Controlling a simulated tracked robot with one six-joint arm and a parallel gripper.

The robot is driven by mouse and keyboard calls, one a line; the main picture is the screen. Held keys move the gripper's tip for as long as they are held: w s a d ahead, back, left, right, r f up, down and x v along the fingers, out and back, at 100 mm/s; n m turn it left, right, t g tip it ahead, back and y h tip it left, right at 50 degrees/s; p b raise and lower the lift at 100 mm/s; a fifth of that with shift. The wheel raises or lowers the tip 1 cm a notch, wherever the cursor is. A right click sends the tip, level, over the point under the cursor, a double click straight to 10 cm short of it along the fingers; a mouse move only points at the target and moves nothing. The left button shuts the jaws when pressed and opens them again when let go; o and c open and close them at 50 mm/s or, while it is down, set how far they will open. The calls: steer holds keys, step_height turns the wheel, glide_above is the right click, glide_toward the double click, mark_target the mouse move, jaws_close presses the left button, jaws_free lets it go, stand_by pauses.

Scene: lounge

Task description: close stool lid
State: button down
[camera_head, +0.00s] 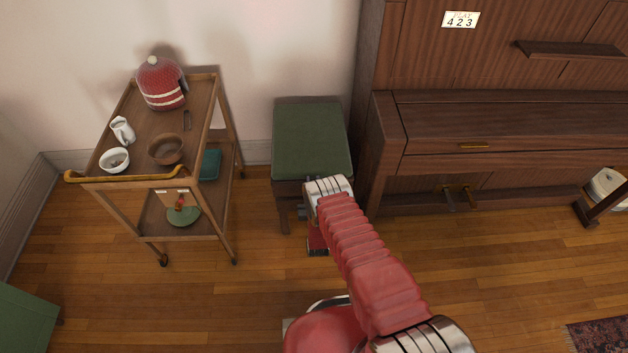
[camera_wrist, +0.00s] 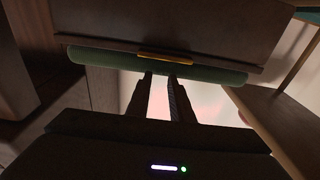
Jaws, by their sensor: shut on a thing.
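The stool has a padded green lid (camera_head: 310,140) and dark wooden legs, and it stands against the wall left of the piano. The lid looks about level from above. I cannot tell whether a gap remains under its front edge. In the wrist view the lid's green front edge (camera_wrist: 105,58) runs across the picture, beside the stool's dark wooden panel (camera_wrist: 190,28) with a brass strip. My gripper (camera_wrist: 160,74) has its fingertips at the middle of this edge, shut on the lid. In the head view my arm hides the fingers.
The piano (camera_head: 440,125) stands close on the right. The wooden floor (camera_head: 110,310) in front is mostly clear.

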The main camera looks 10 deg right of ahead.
mark_target(314, 176)
steer(key=shift+w+d+r+t, duration=0.2)
steer(key=shift+w+r+t, duration=0.1)
steer(key=shift+w+r, duration=0.9)
steer(key=c, duration=1.9)
jaws_free()
steer(key=shift+s, duration=0.1)
steer(key=shift+o, duration=1.6)
steer(key=shift+s, duration=0.1)
steer(key=shift+s+f, duration=0.2)
steer(key=shift+s, duration=0.3)
steer(key=o, duration=1.1)
steer(key=s, duration=0.2)
steer(key=s+f, duration=0.1)
steer(key=s, duration=0.1)
steer(key=s+f, duration=0.1)
steer(key=s, duration=0.2)
steer(key=shift+a, duration=0.35)
steer(key=shift+c, duration=0.2)
steer(key=shift+o, duration=0.2)
steer(key=s+f, duration=0.1)
steer(key=s, duration=0.6)
steer(key=shift+s+a+f, duration=0.2)
steer(key=shift+s+f, duration=0.05)
steer(key=shift+s, duration=0.1)
